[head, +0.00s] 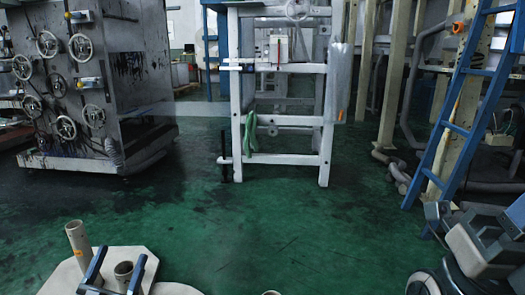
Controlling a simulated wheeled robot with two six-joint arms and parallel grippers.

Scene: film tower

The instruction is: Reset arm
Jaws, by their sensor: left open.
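My left gripper (115,276) shows at the bottom left of the head view. Its two dark fingers are spread apart, with a grey-blue bar across them. A beige tube (77,242) stands to the left of the gripper, and a second, wider open-topped tube (124,270) appears between or just behind the fingers. I cannot tell whether the fingers touch it. No object is seen clamped in the jaws. I cannot make out my right gripper in this view.
Tubes stand on a pale flat plate (60,280). Green floor (270,225) is open ahead. A dark cabinet with several handwheels (90,90) stands back left, a white frame (237,110) with a green cloth (250,132) back centre, a blue ladder (457,140) right.

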